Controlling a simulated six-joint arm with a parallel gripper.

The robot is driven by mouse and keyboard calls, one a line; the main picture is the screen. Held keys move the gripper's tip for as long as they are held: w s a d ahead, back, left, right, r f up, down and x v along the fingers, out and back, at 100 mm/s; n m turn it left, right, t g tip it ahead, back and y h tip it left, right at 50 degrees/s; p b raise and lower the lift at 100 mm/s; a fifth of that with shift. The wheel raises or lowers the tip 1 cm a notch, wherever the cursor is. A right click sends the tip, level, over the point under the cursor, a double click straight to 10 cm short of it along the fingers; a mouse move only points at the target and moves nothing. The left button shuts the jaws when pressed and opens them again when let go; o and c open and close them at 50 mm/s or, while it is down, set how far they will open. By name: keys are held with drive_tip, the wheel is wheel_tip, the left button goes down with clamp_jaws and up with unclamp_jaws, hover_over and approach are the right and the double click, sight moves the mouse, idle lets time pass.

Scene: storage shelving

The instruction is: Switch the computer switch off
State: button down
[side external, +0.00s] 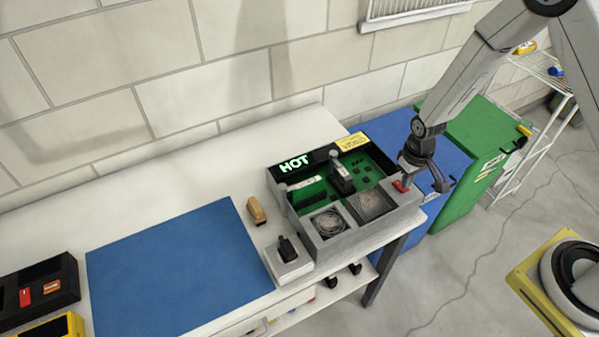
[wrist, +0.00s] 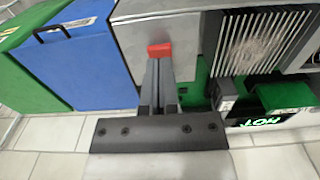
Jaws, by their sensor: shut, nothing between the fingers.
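The computer (side external: 345,232) is an open grey case with a green circuit board, a fan and a grille, standing at the right end of the white table. Its lit sign reads HOT (side external: 294,163). A red switch (side external: 401,186) sits at the case's right end; it also shows in the wrist view (wrist: 159,50). My gripper (side external: 404,180) points down at the switch. In the wrist view my shut fingers (wrist: 159,62) end right at the red switch, with nothing held. I cannot tell whether they touch it.
A blue mat (side external: 180,265) lies on the table left of the computer. A tan object (side external: 256,211) and a small box with a black knob (side external: 288,262) stand between them. Blue (side external: 395,140) and green (side external: 490,165) cabinets stand right of the table. A white rack (side external: 540,150) is beyond.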

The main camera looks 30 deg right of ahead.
drive_tip(key=shift+f, duration=0.6)
idle(0.5)
drive_tip(key=shift+r, duration=3.55)
drive_tip(key=shift+s+r, duration=0.15)
drive_tip(key=shift+r, duration=0.25)
drive_tip(key=s+a+r+t, duration=0.2)
drive_tip(key=s+r, duration=0.7)
drive_tip(key=r, duration=0.2)
drive_tip(key=shift+s+a+r+t, duration=0.15)
drive_tip(key=shift+s+a+t, duration=0.05)
drive_tip(key=shift+a+t, duration=0.1)
